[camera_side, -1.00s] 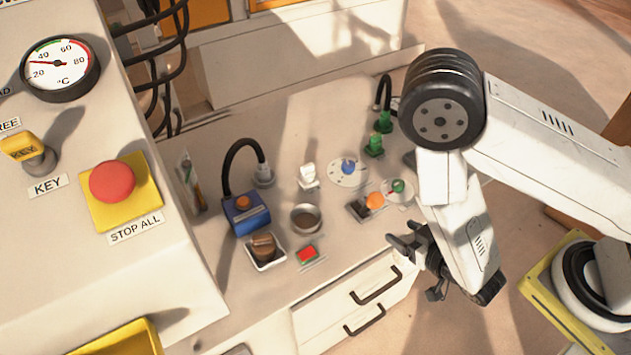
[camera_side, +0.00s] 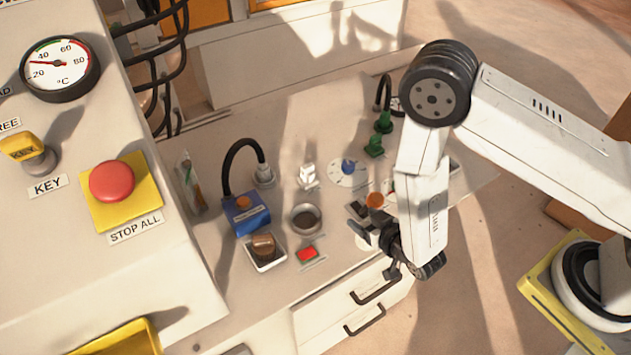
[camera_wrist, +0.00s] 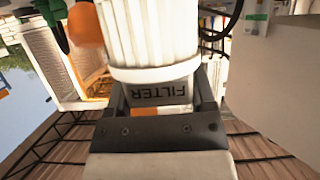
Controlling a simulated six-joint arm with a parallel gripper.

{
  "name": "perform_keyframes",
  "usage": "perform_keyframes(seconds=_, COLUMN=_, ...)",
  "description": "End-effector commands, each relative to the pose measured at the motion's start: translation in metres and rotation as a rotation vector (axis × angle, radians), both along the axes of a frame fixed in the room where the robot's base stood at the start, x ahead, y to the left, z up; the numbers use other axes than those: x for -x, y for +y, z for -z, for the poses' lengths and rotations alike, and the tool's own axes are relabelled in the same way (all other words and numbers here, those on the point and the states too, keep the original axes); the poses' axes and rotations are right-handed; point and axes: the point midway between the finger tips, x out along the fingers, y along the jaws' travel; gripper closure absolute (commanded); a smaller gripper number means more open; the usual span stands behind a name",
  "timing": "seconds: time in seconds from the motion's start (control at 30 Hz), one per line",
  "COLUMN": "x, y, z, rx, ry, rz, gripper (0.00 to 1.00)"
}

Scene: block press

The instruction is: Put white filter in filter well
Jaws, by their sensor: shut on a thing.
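The white filter (camera_wrist: 150,35) is a ribbed cylinder with a smooth lower band and a tab marked FILTER, shown upside down in the wrist view. My gripper (camera_wrist: 160,92) is shut on this tab, one finger on each side. In the side view a pale round end of the filter (camera_side: 364,242) shows beside my gripper (camera_side: 373,246), above the bench's front edge. A round metal-rimmed cup, likely the filter well (camera_side: 305,218), stands to the left of my gripper, apart from it. It looks dark inside.
A red button (camera_side: 306,253) lies between the well and the front edge. An orange knob (camera_side: 374,200) is just behind my gripper. A blue box (camera_side: 245,213) with a hose and a square tray (camera_side: 267,264) with a brown item stand left of the well.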

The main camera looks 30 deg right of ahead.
Motion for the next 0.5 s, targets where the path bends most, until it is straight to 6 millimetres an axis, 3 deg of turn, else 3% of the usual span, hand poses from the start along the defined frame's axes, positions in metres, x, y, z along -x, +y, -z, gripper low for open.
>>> perform_keyframes(seconds=0.2, x=-0.019, y=0.005, z=0.027, rx=0.001, ry=0.003, rz=0.0, gripper=0.96)
perform_keyframes(seconds=0.5, x=-0.033, y=0.008, z=0.044, rx=0.0, ry=0.002, rz=0.0, gripper=0.96)
